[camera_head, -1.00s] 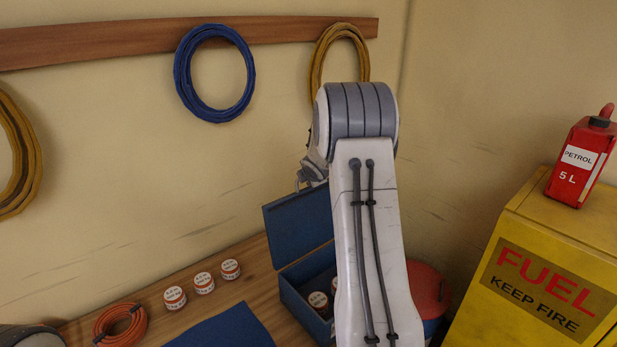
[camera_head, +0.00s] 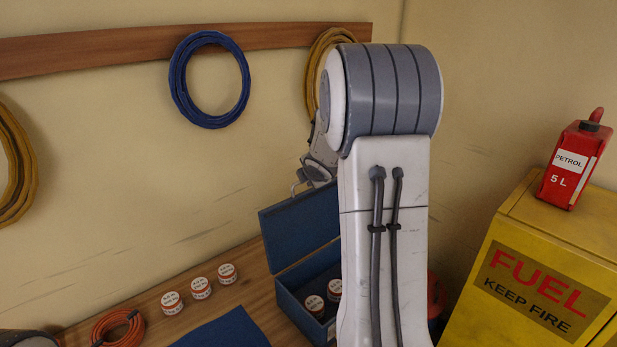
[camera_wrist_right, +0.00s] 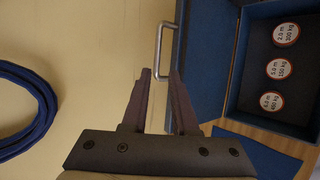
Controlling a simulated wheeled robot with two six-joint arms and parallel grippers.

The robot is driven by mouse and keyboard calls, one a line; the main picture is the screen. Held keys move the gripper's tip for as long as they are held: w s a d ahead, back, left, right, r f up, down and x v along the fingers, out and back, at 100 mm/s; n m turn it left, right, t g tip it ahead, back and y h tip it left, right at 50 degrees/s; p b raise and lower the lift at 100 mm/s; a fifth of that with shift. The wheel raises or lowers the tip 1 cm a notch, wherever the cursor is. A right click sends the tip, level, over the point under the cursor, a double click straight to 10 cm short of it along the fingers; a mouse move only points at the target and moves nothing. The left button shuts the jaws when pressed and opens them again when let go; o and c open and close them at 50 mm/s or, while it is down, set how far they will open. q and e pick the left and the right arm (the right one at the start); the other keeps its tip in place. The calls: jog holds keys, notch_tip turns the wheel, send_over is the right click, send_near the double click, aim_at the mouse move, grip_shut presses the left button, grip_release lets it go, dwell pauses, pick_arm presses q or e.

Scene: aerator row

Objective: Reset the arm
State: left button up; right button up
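My right arm (camera_head: 385,220) rises through the middle of the head view, and its wrist is partly hidden behind it. In the right wrist view my right gripper (camera_wrist_right: 160,78) is open, with a clear gap between its fingers and nothing held. Its fingertips lie near the metal handle (camera_wrist_right: 159,48) of the blue box in that view; I cannot tell if they touch. The blue box (camera_head: 296,222) stands open on the bench with labelled tins (camera_head: 315,304) inside. My left gripper is not in view.
Three tins (camera_head: 201,288) stand in a row on the wooden bench, near an orange coil (camera_head: 118,328) and a blue mat (camera_head: 228,330). A blue hose (camera_head: 178,92) hangs on the wall. A yellow fuel cabinet (camera_head: 520,225) with a red petrol can (camera_head: 572,162) stands right.

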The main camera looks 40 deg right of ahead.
dwell(0.3)
jog(key=s+a+f+m+g+y+b, duration=0.1)
jog(key=s+a+f+m+b, duration=0.15)
jog(key=a, duration=0.65)
jog(key=s+a+f+m+g+y+b, duration=0.15)
jog(key=a+f, duration=0.25)
jog(key=a, duration=0.5)
jog(key=s+a+f+m+y+b, duration=0.1)
jog(key=s+a+f+b, duration=0.2)
jog(key=a, duration=0.5)
jog(key=s+a+f+m+g+b, duration=0.1)
jog(key=s+a+f+g+b, duration=0.1)
jog(key=s+a, duration=0.3)
jog(key=s+a+f+m+g+y+b, duration=0.1)
jog(key=s+a+f, duration=0.3)
jog(key=s, duration=0.8)
jog(key=s+a+f+m+g+y+b, duration=0.1)
jog(key=s+a+f+m+g+b, duration=0.1)
jog(key=s+a, duration=0.4)
jog(key=shift+s+a+f+g+b, duration=0.2)
jog(key=shift+s+f+g+b, duration=0.45)
jog(key=shift+s, duration=0.5)
